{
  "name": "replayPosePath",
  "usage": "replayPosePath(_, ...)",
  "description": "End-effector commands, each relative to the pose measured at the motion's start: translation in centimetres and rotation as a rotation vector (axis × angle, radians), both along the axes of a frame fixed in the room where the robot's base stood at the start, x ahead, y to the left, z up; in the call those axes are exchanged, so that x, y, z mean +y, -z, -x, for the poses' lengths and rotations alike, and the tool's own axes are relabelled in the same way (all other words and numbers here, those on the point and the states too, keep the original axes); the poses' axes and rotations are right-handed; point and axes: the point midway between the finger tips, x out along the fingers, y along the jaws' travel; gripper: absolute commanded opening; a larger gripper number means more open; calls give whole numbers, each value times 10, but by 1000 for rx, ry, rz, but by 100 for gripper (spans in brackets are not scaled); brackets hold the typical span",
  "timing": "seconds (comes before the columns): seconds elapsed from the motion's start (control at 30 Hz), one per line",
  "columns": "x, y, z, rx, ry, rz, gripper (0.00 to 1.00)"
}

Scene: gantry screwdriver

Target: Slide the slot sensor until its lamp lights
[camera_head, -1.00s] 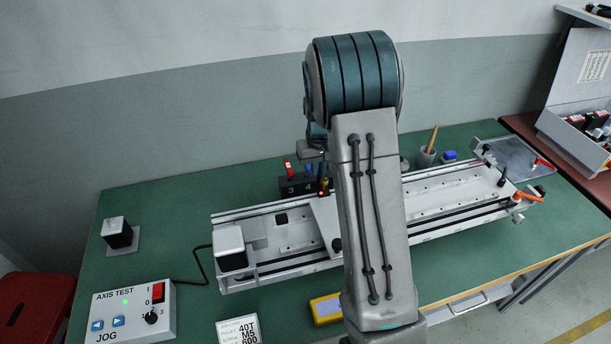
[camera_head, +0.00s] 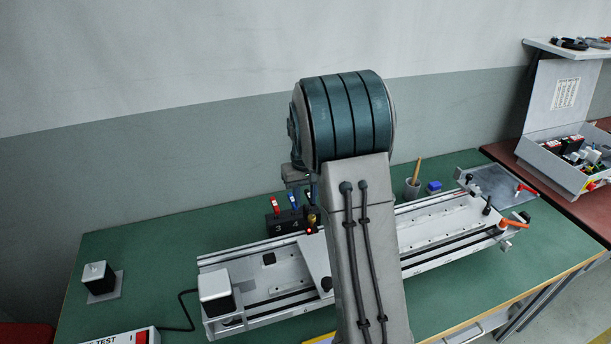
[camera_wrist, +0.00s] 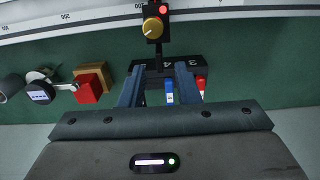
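The slot sensor (camera_wrist: 153,27) is a small black piece with a yellow knob (camera_wrist: 153,28) and a red-glowing lamp (camera_wrist: 163,9). It stands at the near edge of the scale rail in the wrist view. In the head view the sensor (camera_head: 312,219) shows beside my arm, its lamp (camera_head: 309,231) also red. My gripper (camera_wrist: 160,84) has its two fingers apart, with nothing visibly clamped between them. The sensor is ahead of the fingertips in the wrist picture. Whether they touch its dark stem is unclear. My arm hides the middle of the gantry in the head view.
A black numbered rack (camera_head: 288,221) with coloured handles stands behind the gantry (camera_head: 420,215), close to my fingers. A red block (camera_wrist: 88,86) and a round dark piece (camera_wrist: 40,92) lie left in the wrist view. A pencil cup (camera_head: 412,188) stands further right.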

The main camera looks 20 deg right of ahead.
Motion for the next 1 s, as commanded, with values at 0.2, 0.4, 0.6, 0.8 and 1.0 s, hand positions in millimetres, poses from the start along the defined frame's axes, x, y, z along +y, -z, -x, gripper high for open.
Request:
replayPosePath(0.2, 0, -52, -1, -5, 0, 1, 29)
replayPosePath(0.4, -1, -83, 0, -3, 0, 1, 29)
replayPosePath(0.6, -1, -93, 0, -1, 1, 1, 29)
replayPosePath(0.8, -1, -93, 0, 0, 1, 1, 29)
replayPosePath(1.0, 0, -93, 0, 0, 0, 1, 29)
